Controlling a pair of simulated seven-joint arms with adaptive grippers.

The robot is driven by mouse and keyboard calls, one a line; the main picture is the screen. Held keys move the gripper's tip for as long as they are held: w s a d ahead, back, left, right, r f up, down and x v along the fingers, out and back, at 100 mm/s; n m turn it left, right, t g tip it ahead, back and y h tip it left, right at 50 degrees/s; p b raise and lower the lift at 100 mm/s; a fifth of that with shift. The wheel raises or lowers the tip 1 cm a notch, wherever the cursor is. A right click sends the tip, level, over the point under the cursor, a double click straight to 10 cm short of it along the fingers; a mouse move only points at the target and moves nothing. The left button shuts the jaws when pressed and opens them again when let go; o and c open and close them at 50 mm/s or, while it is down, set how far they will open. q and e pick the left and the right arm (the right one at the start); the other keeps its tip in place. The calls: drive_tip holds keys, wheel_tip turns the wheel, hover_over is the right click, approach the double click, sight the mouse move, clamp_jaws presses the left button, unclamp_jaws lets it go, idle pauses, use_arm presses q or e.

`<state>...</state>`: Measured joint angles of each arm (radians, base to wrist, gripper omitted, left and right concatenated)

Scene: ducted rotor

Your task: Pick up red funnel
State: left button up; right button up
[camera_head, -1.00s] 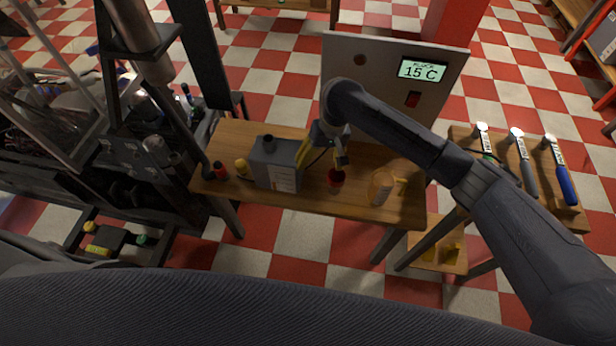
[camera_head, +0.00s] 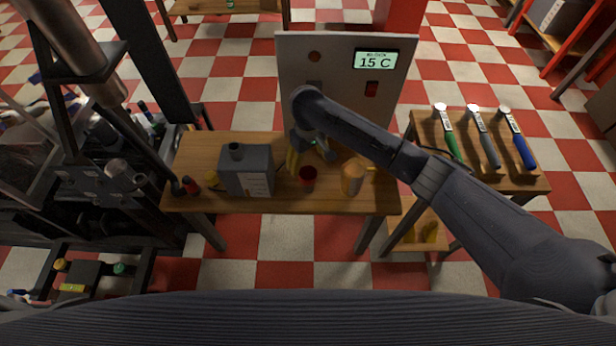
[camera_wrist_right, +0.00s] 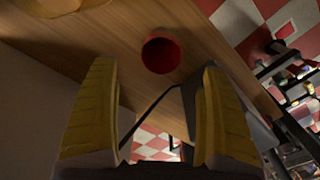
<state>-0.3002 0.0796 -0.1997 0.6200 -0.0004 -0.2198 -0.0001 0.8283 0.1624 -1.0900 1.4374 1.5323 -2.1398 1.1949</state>
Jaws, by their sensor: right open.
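The red funnel (camera_head: 307,178) stands on the wooden table near its front edge, and I see it from above as a dark red round rim. In the right wrist view the red funnel (camera_wrist_right: 161,53) shows ahead of the fingertips, between their lines. My right gripper (camera_head: 312,152) is just behind the funnel in the head view, partly covered by its own arm. In the right wrist view my right gripper (camera_wrist_right: 158,85) has its two yellow fingers wide apart with nothing between them. My left gripper is in no view.
A grey canister (camera_head: 246,170) stands left of the funnel and an orange mug (camera_head: 353,177) close on its right. A panel with a 15 C display (camera_head: 376,61) rises behind the table (camera_head: 200,150).

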sight(308, 173)
drive_tip(key=shift+s+a+f, duration=0.1)
drive_tip(key=shift+f, duration=3.9)
drive_tip(key=shift+c, duration=0.4)
drive_tip(key=c, duration=1.3)
